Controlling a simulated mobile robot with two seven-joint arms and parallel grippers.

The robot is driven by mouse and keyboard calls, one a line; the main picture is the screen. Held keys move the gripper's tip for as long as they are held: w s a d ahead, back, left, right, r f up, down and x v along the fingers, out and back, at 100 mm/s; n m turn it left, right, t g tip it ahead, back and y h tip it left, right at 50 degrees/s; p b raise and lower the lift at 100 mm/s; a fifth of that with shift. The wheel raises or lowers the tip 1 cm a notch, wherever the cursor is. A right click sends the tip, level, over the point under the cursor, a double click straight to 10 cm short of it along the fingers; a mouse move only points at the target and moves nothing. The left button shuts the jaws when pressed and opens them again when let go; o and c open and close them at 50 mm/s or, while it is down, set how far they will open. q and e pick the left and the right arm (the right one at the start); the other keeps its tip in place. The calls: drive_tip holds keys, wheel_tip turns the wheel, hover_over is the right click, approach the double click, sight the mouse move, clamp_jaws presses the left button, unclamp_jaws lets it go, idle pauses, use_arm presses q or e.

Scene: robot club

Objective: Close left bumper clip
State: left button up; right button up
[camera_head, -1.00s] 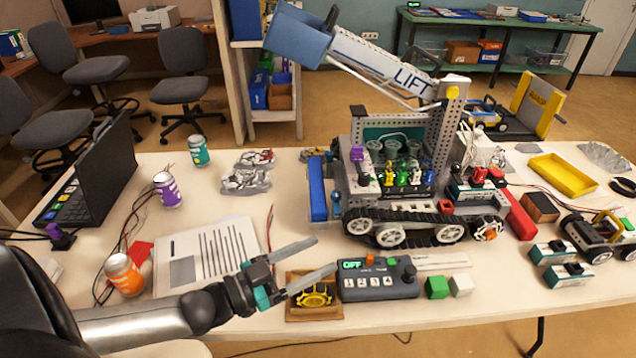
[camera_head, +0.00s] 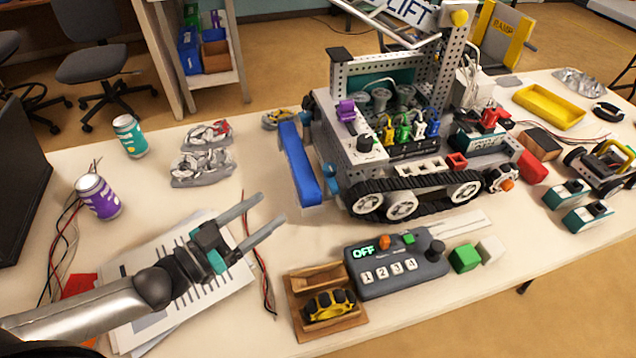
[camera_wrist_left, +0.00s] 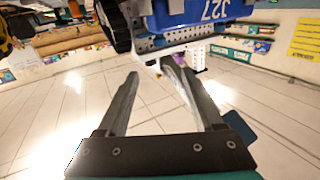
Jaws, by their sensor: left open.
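The robot vehicle (camera_head: 400,150) stands on the table with a long blue bumper (camera_head: 300,165) upright along its left side. A small light-blue part (camera_head: 331,180), possibly the clip, sits by the bumper's near end; I cannot tell whether it is open or closed. My left gripper (camera_head: 273,208) is open and empty, left of and in front of the bumper, its fingers pointing toward it. In the left wrist view, the open fingers (camera_wrist_left: 150,72) point toward a blue numbered panel (camera_wrist_left: 200,14), seen upside down, with a gap between. My right gripper is not in view.
A control box (camera_head: 395,265) reading OFF and a wooden tray (camera_head: 300,318) with a yellow-black part lie in front of the vehicle. A purple can (camera_head: 98,196) and teal can (camera_head: 129,135) stand left.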

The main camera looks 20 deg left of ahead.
use_arm(q)
drive_tip(key=b, duration=0.2)
approach(324, 172)
drive_tip(key=w, duration=0.1)
drive_tip(key=x, duration=0.3)
drive_tip(key=b+x, duration=0.1)
drive_tip(key=x, duration=0.3)
drive_tip(key=shift+d, duration=0.4)
drive_tip(key=shift+w+d+b, duration=0.25)
drive_tip(key=shift+w+b, duration=0.05)
drive_tip(key=shift+w, duration=0.1)
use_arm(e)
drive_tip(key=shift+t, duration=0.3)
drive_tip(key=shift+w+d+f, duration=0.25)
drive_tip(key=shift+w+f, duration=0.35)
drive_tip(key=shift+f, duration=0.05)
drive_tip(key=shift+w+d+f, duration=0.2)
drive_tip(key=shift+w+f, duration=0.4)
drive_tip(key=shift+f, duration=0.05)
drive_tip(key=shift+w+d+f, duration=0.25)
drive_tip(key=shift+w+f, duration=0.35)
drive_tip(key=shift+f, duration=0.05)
use_arm(q)
clamp_jaws()
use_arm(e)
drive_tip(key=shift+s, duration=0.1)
